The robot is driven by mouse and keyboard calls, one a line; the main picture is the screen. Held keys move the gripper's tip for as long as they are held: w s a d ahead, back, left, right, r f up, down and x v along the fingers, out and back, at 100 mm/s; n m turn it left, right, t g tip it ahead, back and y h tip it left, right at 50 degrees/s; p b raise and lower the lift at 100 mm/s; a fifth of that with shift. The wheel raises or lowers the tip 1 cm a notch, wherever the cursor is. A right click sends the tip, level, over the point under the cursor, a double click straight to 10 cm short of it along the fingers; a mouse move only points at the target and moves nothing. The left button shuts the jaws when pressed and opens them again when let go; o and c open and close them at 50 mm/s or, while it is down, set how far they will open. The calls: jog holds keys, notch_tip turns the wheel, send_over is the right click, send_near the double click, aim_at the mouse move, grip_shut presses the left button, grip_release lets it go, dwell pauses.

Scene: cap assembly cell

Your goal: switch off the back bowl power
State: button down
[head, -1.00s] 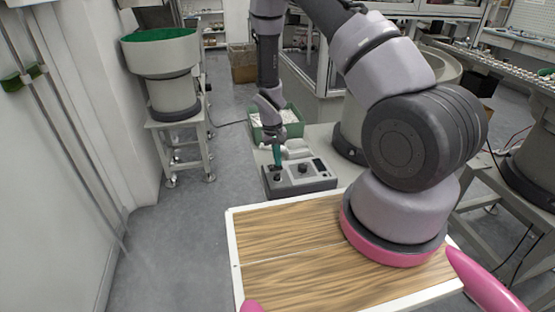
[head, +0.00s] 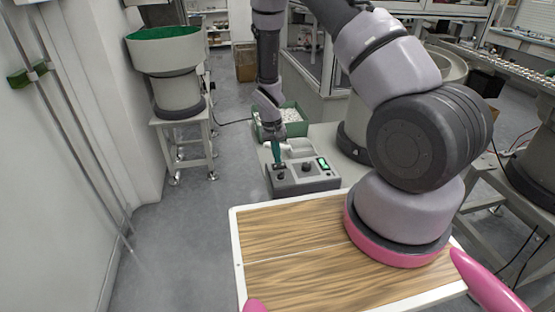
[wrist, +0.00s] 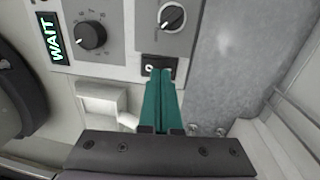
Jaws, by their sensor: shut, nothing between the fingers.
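A grey control box (head: 315,183) lies on the bench beyond the wooden board. The wrist view shows its face, with a large dial (wrist: 92,36), a smaller knob (wrist: 172,17) and a display (wrist: 54,38) lit green, reading WAIT. A small black switch plate (wrist: 149,60) with a pale lever sits below the smaller knob. My gripper (wrist: 160,74) is shut and empty, its teal fingertips at the lower edge of this plate and partly covering it. I cannot tell whether they touch the lever. In the head view, my gripper (head: 277,164) points down at the box's left part.
A feeder bowl with green lining (head: 165,50) stands on a stand at the left. A green bin (head: 264,131) of pale parts is behind the box. A pale block (wrist: 103,100) sits beside my fingers. The wooden board (head: 290,240) is bare left of my arm's base.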

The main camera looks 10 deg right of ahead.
notch_tip(320, 180, up, 13)
jog(key=a, duration=0.1)
jog(key=shift+a, duration=0.3)
send_near(275, 166)
jog(key=d+f, duration=0.1)
jog(key=f, duration=0.1)
jog(key=d+f, duration=0.1)
jog(key=f, duration=0.1)
jog(key=d+f, duration=0.1)
jog(key=f, duration=0.1)
jog(key=shift+w+d+f, duration=0.1)
jog(key=shift+w+d, duration=0.05)
jog(key=shift+d, duration=0.05)
jog(key=shift+f, duration=0.15)
dwell(0.4)
